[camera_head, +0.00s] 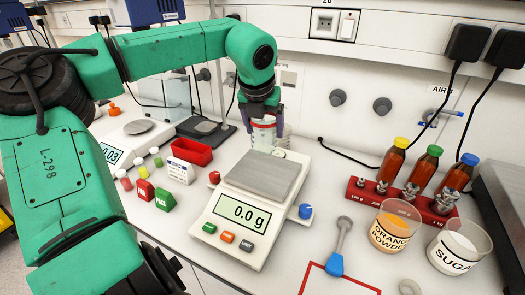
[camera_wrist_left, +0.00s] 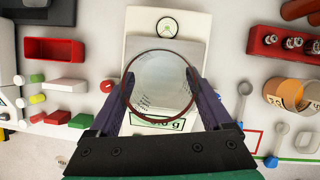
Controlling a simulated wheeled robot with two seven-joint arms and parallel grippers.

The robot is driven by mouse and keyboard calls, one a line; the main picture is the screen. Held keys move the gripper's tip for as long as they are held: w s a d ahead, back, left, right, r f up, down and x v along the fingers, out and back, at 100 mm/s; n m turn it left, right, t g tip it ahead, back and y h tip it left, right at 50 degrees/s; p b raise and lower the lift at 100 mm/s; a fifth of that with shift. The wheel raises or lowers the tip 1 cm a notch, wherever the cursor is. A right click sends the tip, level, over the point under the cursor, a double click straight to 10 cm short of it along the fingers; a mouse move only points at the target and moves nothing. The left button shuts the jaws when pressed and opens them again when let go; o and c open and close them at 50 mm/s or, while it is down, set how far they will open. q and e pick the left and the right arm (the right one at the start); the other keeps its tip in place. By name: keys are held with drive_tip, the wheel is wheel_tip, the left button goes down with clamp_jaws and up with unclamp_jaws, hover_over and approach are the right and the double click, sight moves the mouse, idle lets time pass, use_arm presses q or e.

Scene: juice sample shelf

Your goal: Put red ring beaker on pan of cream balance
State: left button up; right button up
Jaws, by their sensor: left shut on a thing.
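The red ring beaker, a clear glass with a red rim band, (camera_head: 264,134) is held upright between the fingers of my left gripper (camera_head: 263,112). In the left wrist view the beaker (camera_wrist_left: 160,84) fills the space between the two fingers. The cream balance (camera_head: 229,233) has a square grey pan (camera_head: 262,177), and its display reads 0.0 g. In the head view the beaker shows at the pan's far edge. In the left wrist view it overlaps the pan (camera_wrist_left: 196,52) and part of the display. The gap below it is hard to judge. My right gripper is not in view.
A red weight block (camera_head: 372,194) with bottles behind it, an orange powder beaker (camera_head: 394,232) and a sugar beaker (camera_head: 455,250) stand at right. A blue-handled scoop (camera_head: 338,250) lies right of the balance. A red tray (camera_head: 192,152) and another balance (camera_head: 112,128) are at left.

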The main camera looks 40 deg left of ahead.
use_arm(q)
wheel_tip(320, 180, down, 8)
drive_tip(key=shift+w+r+p, duration=0.1)
drive_tip(key=shift+r+p, duration=0.1)
drive_tip(key=shift+p, duration=0.35)
drive_tip(key=shift+a+f, duration=0.15)
drive_tip(key=shift+f, duration=0.05)
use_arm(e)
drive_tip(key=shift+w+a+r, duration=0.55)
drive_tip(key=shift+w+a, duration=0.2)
use_arm(q)
drive_tip(key=o, duration=1)
drive_tip(key=shift+f, duration=0.1)
drive_tip(key=shift+o, duration=1.1)
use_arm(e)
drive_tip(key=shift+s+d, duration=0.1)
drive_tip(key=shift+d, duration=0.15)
